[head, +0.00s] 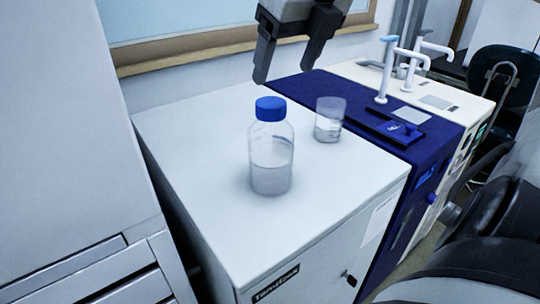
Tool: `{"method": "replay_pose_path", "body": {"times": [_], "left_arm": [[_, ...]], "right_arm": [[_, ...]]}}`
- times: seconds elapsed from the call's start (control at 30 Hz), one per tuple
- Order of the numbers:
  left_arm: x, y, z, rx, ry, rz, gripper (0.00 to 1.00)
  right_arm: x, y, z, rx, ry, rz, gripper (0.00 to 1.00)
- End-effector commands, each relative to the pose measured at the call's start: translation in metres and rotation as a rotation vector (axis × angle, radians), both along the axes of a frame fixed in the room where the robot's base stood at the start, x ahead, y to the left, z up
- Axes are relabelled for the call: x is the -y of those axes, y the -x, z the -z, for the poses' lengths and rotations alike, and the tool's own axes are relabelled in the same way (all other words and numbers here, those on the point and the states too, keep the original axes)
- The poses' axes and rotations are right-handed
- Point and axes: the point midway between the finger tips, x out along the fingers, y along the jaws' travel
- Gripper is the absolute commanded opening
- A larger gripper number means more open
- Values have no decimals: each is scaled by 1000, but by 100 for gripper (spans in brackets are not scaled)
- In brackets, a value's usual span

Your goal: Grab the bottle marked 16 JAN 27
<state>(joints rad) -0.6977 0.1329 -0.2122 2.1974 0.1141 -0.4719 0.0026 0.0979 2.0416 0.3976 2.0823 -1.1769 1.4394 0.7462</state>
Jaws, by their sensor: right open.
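A clear bottle (271,160) with a blue cap stands upright on the white cabinet top, roughly half full of clear liquid. No date marking can be read on the side of it that I see. My right gripper (285,72) hangs at the top of the head view with its two dark fingers apart. It shows above the bottle's cap in the picture and is empty and apart from the bottle. My left gripper is not in view.
A clear beaker (329,121) with some liquid stands behind and right of the bottle. The white cabinet (200,160) is otherwise bare on top. A dark blue unit (330,92) with white taps (383,80) adjoins on the right. A tall pale cabinet (60,130) stands at left.

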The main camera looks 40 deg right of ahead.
Motion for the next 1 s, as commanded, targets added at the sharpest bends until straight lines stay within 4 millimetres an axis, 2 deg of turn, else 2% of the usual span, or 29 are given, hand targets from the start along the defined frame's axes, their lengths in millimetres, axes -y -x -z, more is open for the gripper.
{"method": "replay_pose_path", "body": {"times": [0.03,0.1,0.37,0.7,0.97,1.0], "left_arm": [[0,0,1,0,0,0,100],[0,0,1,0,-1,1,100],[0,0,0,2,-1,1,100],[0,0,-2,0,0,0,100],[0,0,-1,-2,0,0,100],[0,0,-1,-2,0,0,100]], "right_arm": [[0,-3,11,-6,-1,-1,71],[0,-8,21,-4,-2,-1,71],[1,-15,38,-3,-1,-1,71],[-1,-32,80,-3,-1,0,71],[-1,-33,82,2,-2,-1,71],[-1,-33,82,1,-2,-1,63]]}}
